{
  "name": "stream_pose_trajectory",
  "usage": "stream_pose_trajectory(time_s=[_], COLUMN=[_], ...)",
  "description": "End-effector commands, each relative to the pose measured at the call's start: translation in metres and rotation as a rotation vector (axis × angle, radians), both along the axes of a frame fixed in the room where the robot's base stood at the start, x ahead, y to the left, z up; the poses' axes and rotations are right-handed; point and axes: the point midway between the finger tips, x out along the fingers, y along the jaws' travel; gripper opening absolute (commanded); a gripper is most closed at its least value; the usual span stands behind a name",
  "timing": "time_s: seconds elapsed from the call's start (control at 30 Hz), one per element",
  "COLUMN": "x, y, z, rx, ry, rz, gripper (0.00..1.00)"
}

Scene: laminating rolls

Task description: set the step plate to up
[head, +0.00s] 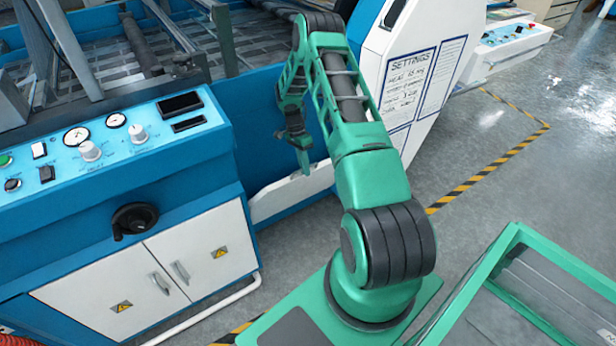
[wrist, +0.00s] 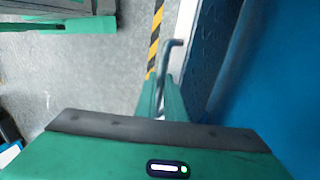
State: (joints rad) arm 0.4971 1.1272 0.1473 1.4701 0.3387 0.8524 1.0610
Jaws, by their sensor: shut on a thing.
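My gripper (head: 302,160) reaches down beside the low side of the blue machine. In the wrist view its two green fingers (wrist: 163,95) are close together around a thin grey bent bar (wrist: 172,44), which looks like the handle of the step plate. A dark, diamond-patterned plate (wrist: 207,58), likely the step plate, shows just right of the fingers, next to the blue panel. In the head view a white panel (head: 285,197) lies low by the gripper. The grip itself is small there, and I cannot tell the plate's tilt.
The blue control console (head: 110,145) with gauges and a black handwheel (head: 134,220) stands at left. A white settings panel (head: 420,75) rises behind my arm. A green-framed table or cart (head: 500,255) is at lower right. Open grey floor with striped tape (head: 490,170) lies at right.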

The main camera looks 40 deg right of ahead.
Motion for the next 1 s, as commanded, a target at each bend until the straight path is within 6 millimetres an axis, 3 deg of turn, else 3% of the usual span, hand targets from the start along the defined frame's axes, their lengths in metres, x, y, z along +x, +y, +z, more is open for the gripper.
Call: stream_pose_trajectory(time_s=[0.13,0.57,0.6,0.67,1.0], x=[0.0101,0.0128,0.0128,0.0127,0.0127], y=[0.0027,0.0059,0.0061,0.0063,0.0071], z=[0.0022,0.0046,0.0046,0.0047,0.0044], rx=[0.003,0.0,0.0,-0.001,-0.001], ry=[-0.012,-0.01,-0.01,-0.009,-0.009], rz=[0.01,0.014,0.014,0.015,0.015], gripper=[0.0,0.0,0.14,0.28,0.28])
